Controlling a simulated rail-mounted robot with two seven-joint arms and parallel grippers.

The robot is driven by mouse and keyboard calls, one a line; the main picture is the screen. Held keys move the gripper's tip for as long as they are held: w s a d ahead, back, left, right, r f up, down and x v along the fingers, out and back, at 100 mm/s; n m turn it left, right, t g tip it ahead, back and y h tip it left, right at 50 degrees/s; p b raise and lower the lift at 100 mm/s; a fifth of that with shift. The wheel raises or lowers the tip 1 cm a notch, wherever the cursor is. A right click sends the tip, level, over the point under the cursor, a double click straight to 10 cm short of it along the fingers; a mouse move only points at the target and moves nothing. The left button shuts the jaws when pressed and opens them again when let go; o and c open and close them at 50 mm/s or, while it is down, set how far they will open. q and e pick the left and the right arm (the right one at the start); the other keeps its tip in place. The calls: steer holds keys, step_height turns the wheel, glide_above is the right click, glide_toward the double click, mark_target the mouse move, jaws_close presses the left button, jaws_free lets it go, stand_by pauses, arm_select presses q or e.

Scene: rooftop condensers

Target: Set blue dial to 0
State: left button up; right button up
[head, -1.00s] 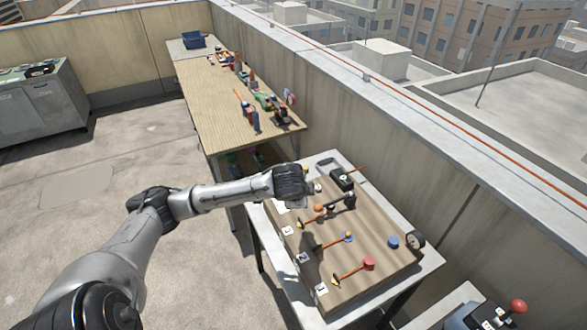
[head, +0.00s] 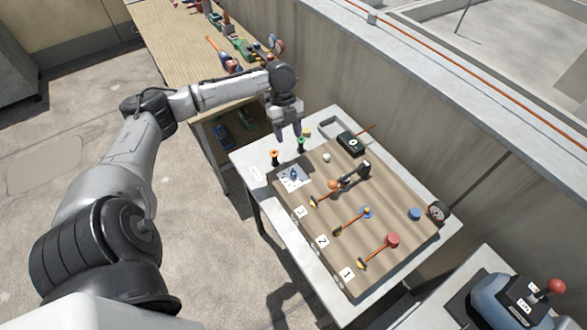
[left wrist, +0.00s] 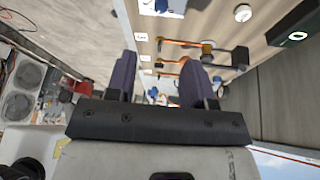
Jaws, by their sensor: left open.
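A small blue dial (head: 294,174) sits on a white marked plate (head: 303,184) on the wooden board, near its left corner. The setting it points to is too small to read. My left gripper (head: 290,138) hangs with its fingers pointing down, above and behind the dial, apart from it. It is open and empty; its two dark fingers (left wrist: 158,78) stand apart in the left wrist view. In that view a white plate with a blue part (left wrist: 162,9) shows at the top edge, probably the dial. My right gripper is not in view.
A green-topped peg (head: 300,146) and an orange-topped peg (head: 275,158) stand near the dial. A concrete wall runs behind.

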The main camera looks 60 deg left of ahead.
mark_target(293, 173)
arm_select(q)
steer(key=shift+m, duration=0.7)
steer(key=b+x, duration=0.1)
steer(key=x, duration=1.1)
steer(key=shift+a+f, duration=0.15)
steer(key=shift+f, duration=0.1)
steer(key=shift+s+d+f, duration=0.1)
steer(key=shift+d+f, duration=0.1)
steer(key=shift+f, duration=0.4)
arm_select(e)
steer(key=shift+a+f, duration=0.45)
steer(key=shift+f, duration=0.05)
arm_select(q)
steer(key=shift+c, duration=0.3)
